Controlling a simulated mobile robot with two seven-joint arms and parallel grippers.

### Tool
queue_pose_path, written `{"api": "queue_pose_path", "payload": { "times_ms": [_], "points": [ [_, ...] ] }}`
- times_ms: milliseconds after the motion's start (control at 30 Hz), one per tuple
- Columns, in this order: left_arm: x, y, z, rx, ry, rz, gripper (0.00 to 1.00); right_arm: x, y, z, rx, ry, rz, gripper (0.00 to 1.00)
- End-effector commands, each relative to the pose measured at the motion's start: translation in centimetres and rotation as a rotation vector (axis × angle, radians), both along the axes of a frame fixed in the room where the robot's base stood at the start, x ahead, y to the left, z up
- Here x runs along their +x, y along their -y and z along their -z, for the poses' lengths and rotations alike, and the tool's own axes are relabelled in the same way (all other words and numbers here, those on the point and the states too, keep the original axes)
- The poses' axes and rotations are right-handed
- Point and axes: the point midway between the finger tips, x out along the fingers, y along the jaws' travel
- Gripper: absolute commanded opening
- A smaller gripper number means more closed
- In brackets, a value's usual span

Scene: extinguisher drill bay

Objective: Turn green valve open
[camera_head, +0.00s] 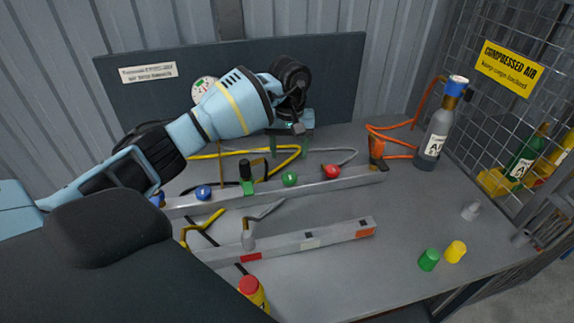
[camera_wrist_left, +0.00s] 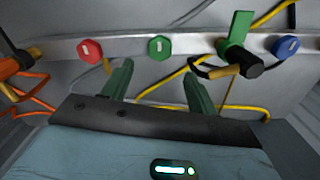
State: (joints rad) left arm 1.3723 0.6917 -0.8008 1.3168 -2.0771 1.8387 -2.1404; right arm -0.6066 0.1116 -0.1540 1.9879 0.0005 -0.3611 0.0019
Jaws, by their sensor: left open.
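A round green valve knob (camera_head: 289,179) with a pale mark sits on the upper grey rail (camera_head: 350,180). It also shows in the left wrist view (camera_wrist_left: 159,47), between and beyond the fingertips. A green lever fitting (camera_head: 246,187) with a black cylindrical end stands on the same rail to its left; it also shows in the wrist view (camera_wrist_left: 236,35). My left gripper (camera_head: 291,143) points down behind the rail, open and empty. Its green fingers (camera_wrist_left: 158,72) straddle the knob's line in the wrist view, apart from it. My right gripper is not in view.
A red knob (camera_head: 333,171) and blue knob (camera_head: 203,192) flank the green ones. Yellow and orange hoses lie behind. A grey bottle (camera_head: 435,140) stands at right. A lower rail (camera_head: 300,242), green cup (camera_head: 429,259) and yellow cup (camera_head: 455,251) lie nearer. The right-hand tabletop has free room.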

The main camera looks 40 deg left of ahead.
Motion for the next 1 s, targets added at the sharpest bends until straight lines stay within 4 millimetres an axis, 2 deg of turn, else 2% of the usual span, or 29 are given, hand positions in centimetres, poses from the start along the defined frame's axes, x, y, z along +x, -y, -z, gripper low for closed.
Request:
{"api": "queue_pose_path", "payload": {
  "times_ms": [267, 700, 1000],
  "points": [
    [0.0, 0.1, 0.9, -0.002, -0.001, 0.000, 0.59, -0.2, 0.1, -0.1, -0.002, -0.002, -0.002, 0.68],
    [0.0, 0.1, 6.8, -0.002, 0.000, -0.001, 0.59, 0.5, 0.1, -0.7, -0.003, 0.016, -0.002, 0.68],
    [0.0, 0.0, 7.8, -0.001, 0.001, 0.000, 0.59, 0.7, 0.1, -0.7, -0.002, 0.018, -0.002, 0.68]
  ]
}}
